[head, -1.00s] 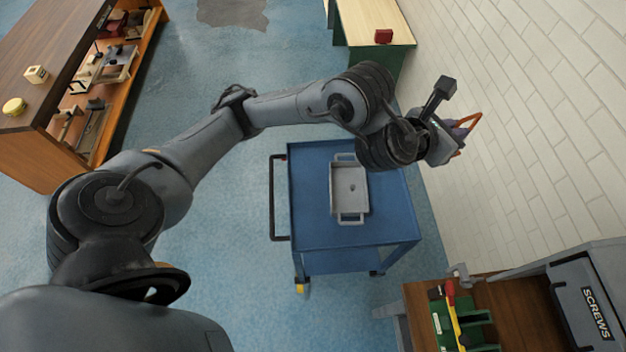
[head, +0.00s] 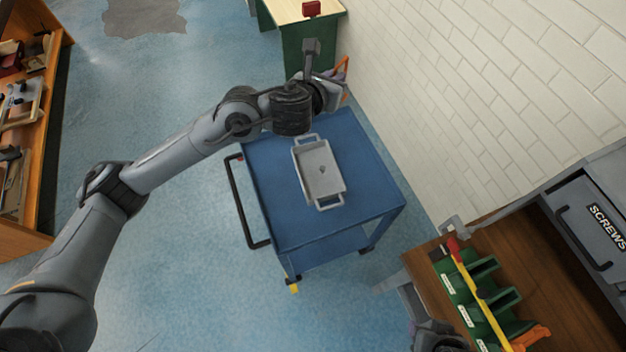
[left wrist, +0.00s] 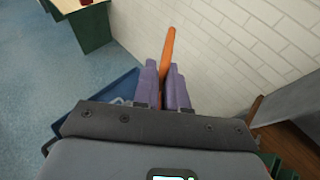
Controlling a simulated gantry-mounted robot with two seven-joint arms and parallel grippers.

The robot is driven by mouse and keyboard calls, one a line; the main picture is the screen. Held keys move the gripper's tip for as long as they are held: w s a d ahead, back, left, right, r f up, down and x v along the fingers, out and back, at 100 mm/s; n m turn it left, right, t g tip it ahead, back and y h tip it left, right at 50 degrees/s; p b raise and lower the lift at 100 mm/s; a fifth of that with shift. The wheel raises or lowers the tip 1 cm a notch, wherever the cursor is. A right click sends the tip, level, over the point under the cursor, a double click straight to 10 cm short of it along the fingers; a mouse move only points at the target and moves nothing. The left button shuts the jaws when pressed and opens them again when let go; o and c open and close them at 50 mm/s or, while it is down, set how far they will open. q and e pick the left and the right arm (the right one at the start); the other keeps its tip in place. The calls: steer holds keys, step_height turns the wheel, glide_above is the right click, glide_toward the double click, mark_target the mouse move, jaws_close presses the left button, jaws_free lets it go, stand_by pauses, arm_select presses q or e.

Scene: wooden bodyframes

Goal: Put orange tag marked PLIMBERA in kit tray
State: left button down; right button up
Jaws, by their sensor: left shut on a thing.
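My left gripper (head: 338,77) is shut on the orange tag (head: 345,66), above and beyond the far right corner of the blue cart. In the left wrist view, the purple fingers (left wrist: 161,88) pinch the thin orange tag (left wrist: 168,48), seen nearly edge-on and sticking out past the fingertips. No lettering on it can be read. The grey kit tray (head: 303,174), with a handle at each end, lies on the cart top. A small dark spot shows on its floor; I cannot tell what it is.
The blue cart (head: 270,215) has clear top space around the tray. A white brick wall (head: 480,100) runs along the right. A green-sided table (head: 290,45) with a red block stands behind. A wooden bench (head: 520,235) with a green rack (head: 462,300) is front right.

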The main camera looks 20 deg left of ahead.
arm_select(q)
steer(key=w+d+f+n+y+b, duration=0.1)
steer(key=w+d+f+b, duration=0.15)
steer(key=f+b, duration=1.05)
steer(key=w+d+f+b, duration=0.25)
steer(key=f+b, duration=0.45)
steer(key=f, duration=1.3)
steer(key=shift+s+a+f+b, duration=0.2)
steer(key=shift+a+f+b, duration=0.1)
steer(key=shift+a+f, duration=1.55)
steer(key=shift+s+a+f+b, duration=0.15)
steer(key=shift+a+f+b, duration=0.2)
steer(key=shift+a+f, duration=1.55)
steer(key=shift+s+a+f+b, duration=0.2)
steer(key=shift+a+f+b, duration=0.1)
steer(key=shift+a+f, duration=1.55)
steer(key=shift+a+r, duration=0.25)
steer(key=shift+r, duration=0.05)
steer(key=shift+f, duration=0.1)
steer(key=c, duration=1.2)
jaws_free()
